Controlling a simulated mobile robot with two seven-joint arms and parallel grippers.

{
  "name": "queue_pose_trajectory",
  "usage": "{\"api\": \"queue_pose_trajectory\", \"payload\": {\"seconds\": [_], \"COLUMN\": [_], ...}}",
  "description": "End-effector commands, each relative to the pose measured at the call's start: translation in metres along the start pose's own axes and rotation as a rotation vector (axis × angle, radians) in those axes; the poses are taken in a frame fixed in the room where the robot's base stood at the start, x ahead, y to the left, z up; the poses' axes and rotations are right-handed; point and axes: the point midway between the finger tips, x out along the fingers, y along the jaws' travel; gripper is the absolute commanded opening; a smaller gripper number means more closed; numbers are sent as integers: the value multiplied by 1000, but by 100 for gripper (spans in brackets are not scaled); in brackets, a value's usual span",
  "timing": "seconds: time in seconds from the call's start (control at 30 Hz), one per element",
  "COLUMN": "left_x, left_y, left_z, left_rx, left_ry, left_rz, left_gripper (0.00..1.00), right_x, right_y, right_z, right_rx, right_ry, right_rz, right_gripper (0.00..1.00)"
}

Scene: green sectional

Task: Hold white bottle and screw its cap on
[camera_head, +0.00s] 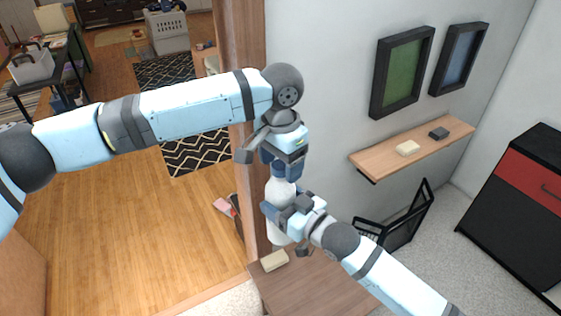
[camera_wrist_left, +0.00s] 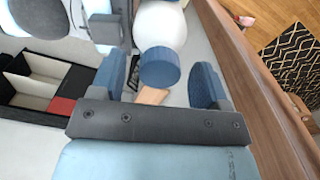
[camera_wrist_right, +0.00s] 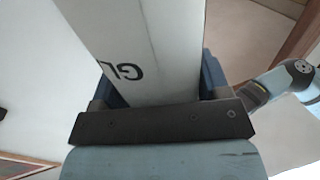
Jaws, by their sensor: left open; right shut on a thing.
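The white bottle (camera_head: 281,190) is held upright in the air near the wall corner. My right gripper (camera_head: 284,208) is shut on its body. In the right wrist view the bottle (camera_wrist_right: 150,45) fills the space between the fingers, with dark letters on its side. A blue cap (camera_wrist_left: 160,68) is at the bottle's top end in the left wrist view; I cannot tell how firmly it is seated. My left gripper (camera_head: 281,165) is above the bottle, pointing down. Its open fingers (camera_wrist_left: 160,85) stand on either side of the cap, with gaps. The cap is not clearly visible in the head view.
A brown table (camera_head: 315,285) is below the bottle, with a beige block (camera_head: 274,260) on it. A wooden wall shelf (camera_head: 430,141) holds two small blocks. A wooden door frame (camera_head: 245,45) stands close behind my left gripper. A black rack (camera_head: 400,225) is at the right.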

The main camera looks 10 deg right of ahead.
Motion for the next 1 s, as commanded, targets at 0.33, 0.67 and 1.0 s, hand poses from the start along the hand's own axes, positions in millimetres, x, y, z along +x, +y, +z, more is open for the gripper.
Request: {"api": "queue_pose_trajectory", "payload": {"seconds": [0.33, 0.67, 1.0], "left_x": [-58, -111, -119], "left_y": [0, 0, 0], "left_z": [-1, 0, 0], "left_rx": [0, 1, 1], "left_ry": [4, 1, 0], "left_rz": [-1, -1, 0], "left_gripper": [69, 69, 69], "right_x": [0, 0, 0], "right_y": [0, 0, 0], "right_z": [-1, -1, -1], "right_rx": [0, 0, 0], "right_ry": [2, 2, 2], "right_rz": [0, 0, 0], "right_gripper": [3, 3, 3]}}
